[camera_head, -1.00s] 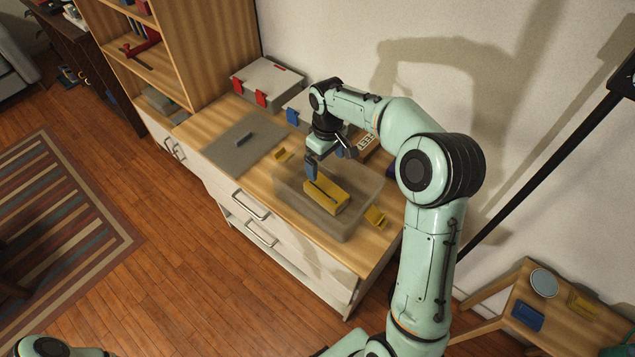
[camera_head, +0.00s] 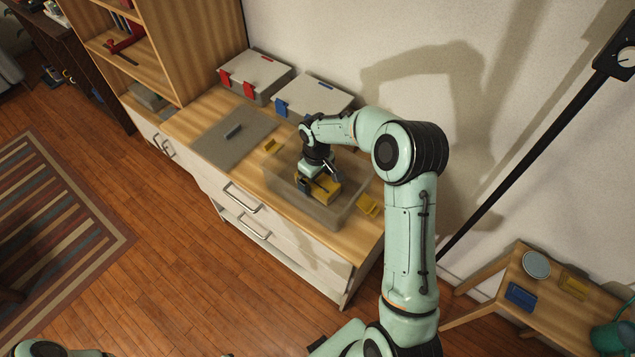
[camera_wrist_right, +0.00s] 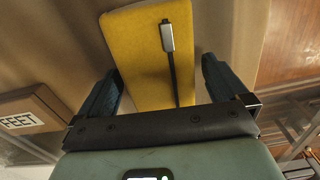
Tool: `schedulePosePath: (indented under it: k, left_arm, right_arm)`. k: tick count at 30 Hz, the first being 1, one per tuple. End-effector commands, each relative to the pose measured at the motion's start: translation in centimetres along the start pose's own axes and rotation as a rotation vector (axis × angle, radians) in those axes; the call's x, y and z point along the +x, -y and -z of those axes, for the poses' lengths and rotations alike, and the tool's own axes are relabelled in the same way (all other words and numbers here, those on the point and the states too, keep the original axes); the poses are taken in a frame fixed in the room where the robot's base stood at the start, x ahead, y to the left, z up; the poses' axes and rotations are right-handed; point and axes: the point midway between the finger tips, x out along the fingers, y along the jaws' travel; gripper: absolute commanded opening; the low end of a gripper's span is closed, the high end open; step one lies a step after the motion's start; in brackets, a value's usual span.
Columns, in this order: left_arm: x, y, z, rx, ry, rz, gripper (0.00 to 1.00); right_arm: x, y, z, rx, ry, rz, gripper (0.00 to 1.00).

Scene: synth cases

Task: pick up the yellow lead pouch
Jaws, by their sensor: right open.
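The yellow lead pouch (camera_head: 325,191) lies in a clear shallow bin (camera_head: 345,217) on the cabinet top. In the right wrist view the pouch (camera_wrist_right: 137,58) fills the upper middle, with a dark strip and a grey tab along it. My right gripper (camera_head: 318,181) is low over the bin and partly covers the pouch. Its two dark blue fingers are open, one on either side of the pouch in the right wrist view (camera_wrist_right: 162,75). Gaps to the pouch look small; I cannot tell whether they touch. My left gripper is out of view.
A grey mat (camera_head: 215,145) is farther left. Two grey cases, with red latches (camera_head: 255,75) and blue latches (camera_head: 312,97), stand behind. A box marked FEET (camera_wrist_right: 30,118) is near the gripper.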

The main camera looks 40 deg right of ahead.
Motion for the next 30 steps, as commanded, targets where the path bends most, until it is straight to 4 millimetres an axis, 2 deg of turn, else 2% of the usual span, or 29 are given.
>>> schedulePosePath:
  k: [5,6,10,18,22,26,30]
  left_arm:
    - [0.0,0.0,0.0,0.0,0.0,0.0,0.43]
    - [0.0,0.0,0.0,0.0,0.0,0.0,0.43]
    - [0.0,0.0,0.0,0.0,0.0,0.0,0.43]
    - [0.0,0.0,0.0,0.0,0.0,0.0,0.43]
    - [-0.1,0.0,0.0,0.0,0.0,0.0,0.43]
    - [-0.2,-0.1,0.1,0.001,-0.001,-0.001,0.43]
    - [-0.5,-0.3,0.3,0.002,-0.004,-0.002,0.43]
  right_arm:
    - [0.0,0.0,0.0,0.0,0.0,0.0,1.0]
    - [0.0,0.0,0.0,0.0,0.0,0.0,0.87]
    - [0.0,0.0,0.0,0.0,0.0,0.0,0.46]
    - [-0.1,0.0,0.0,0.0,-0.001,-0.001,0.45]
    - [-1.1,-0.1,0.1,0.0,-0.003,-0.002,0.45]
    - [-3.5,0.0,0.1,-0.001,-0.006,-0.002,0.45]
    - [-7.5,-0.1,0.2,0.0,-0.009,-0.004,0.45]
